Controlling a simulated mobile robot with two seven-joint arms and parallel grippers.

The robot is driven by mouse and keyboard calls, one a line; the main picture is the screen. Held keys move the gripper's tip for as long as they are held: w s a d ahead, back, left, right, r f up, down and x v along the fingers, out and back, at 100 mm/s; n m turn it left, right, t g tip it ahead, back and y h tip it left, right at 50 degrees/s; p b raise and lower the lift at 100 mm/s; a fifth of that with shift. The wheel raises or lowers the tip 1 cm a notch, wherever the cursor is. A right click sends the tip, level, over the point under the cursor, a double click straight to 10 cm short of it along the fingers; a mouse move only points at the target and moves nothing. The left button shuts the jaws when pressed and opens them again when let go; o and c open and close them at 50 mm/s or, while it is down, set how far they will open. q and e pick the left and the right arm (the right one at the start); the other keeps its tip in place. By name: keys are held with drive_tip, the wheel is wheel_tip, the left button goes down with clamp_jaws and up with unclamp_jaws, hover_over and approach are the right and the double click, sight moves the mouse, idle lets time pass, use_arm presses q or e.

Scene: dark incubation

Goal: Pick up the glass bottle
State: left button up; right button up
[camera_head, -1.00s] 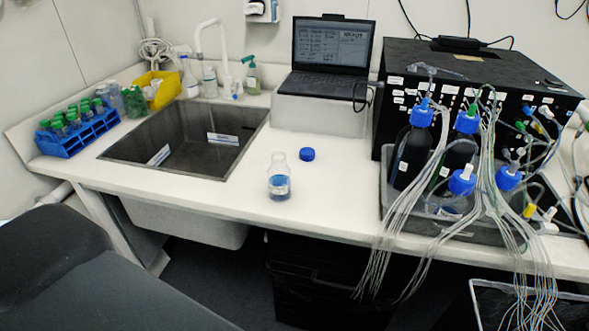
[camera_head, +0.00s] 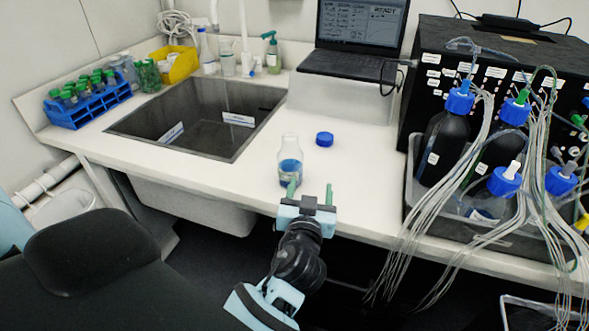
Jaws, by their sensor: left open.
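The glass bottle (camera_head: 290,160) stands upright and uncapped on the white counter, with blue liquid in its lower part. A blue cap (camera_head: 324,139) lies on the counter just behind and to the right of it. My left gripper (camera_head: 310,193) is in front of the bottle at the counter's front edge, its green-tipped fingers apart and empty. The left finger overlaps the bottle's base in the picture; I cannot tell whether it touches. My right gripper is not in view.
A sink (camera_head: 205,120) is set into the counter on the left, with a blue tube rack (camera_head: 90,108) beyond it. A laptop (camera_head: 355,40) stands on a raised block behind. At right, a grey tray (camera_head: 425,212) holds several blue-capped bottles, with tubing hanging over the front edge.

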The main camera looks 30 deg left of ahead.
sight(293, 146)
use_arm(q)
drive_tip(key=a+r+n+g+y, duration=0.1)
drive_tip(key=r+n+y, duration=0.1)
drive_tip(key=w+a+r+n+g+y+b, duration=0.1)
drive_tip(key=r+n+g+y, duration=0.1)
drive_tip(key=w+a+r+n+g+y, duration=0.1)
drive_tip(key=r+n+y, duration=0.1)
drive_tip(key=shift+r+y+b, duration=0.1)
drive_tip(key=shift+y+b, duration=0.2)
drive_tip(key=shift+b, duration=0.05)
drive_tip(key=shift+p+x, duration=0.35)
drive_tip(key=shift+x, duration=0.9)
drive_tip(key=x, duration=0.1)
drive_tip(key=p+x, duration=0.1)
drive_tip(key=x, duration=0.2)
drive_tip(key=shift+s+a+p, duration=0.15)
drive_tip(key=shift+a+p, duration=0.15)
drive_tip(key=shift+a, duration=0.45)
drive_tip(key=shift+f, duration=0.3)
drive_tip(key=c, duration=1.2)
drive_tip(key=shift+r, duration=0.1)
clamp_jaws()
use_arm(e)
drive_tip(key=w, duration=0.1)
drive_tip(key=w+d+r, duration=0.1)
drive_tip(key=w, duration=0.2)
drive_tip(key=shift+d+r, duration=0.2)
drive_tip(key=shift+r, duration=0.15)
